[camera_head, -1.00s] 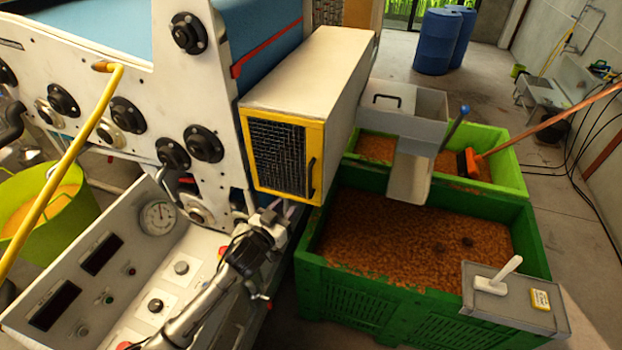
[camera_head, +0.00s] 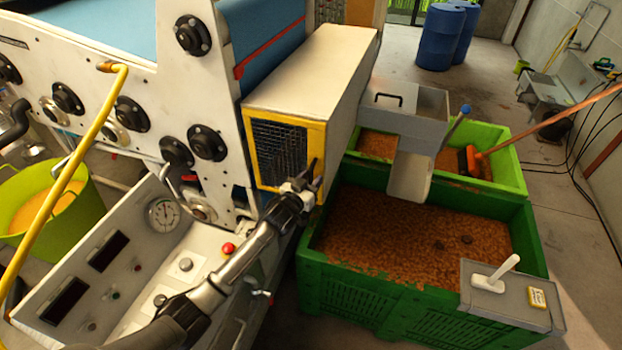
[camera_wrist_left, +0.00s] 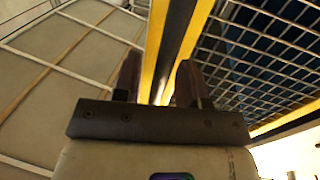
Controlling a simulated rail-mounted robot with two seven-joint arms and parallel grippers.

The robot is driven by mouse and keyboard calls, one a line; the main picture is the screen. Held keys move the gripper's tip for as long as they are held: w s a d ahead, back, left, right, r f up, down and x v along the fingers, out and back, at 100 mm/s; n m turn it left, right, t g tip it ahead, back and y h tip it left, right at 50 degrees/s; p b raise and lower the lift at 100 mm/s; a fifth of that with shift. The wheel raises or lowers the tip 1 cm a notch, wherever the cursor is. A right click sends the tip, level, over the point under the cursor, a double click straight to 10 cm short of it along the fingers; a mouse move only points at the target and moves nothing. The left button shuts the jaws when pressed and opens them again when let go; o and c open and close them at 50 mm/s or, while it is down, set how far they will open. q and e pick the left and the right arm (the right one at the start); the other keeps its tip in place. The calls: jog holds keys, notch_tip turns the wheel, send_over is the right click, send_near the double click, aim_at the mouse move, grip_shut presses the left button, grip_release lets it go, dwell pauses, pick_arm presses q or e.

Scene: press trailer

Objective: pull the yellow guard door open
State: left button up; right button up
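The yellow guard door (camera_head: 253,160) is a yellow frame around dark wire mesh on the front end of a cream box-shaped housing (camera_head: 315,75). It looks shut against the housing. Its dark upright handle is on the right side of the frame, mostly behind my gripper in the head view. My left gripper (camera_head: 310,178) is at this handle. In the left wrist view, the gripper's fingers (camera_wrist_left: 158,85) are apart, with the dark handle bar (camera_wrist_left: 182,30) and yellow frame edge showing between them. Contact with the handle cannot be told. My right gripper is not in view.
A control panel (camera_head: 120,265) with a gauge and a red button lies below my left arm. A green crate (camera_head: 400,295) of brown pomace stands right of the door, with a grey chute (camera_head: 412,175) above it. A yellow pipe (camera_head: 65,180) rises at left.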

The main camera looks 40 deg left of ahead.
pick_arm(q)
jog(key=shift+c, duration=0.5)
grip_shut()
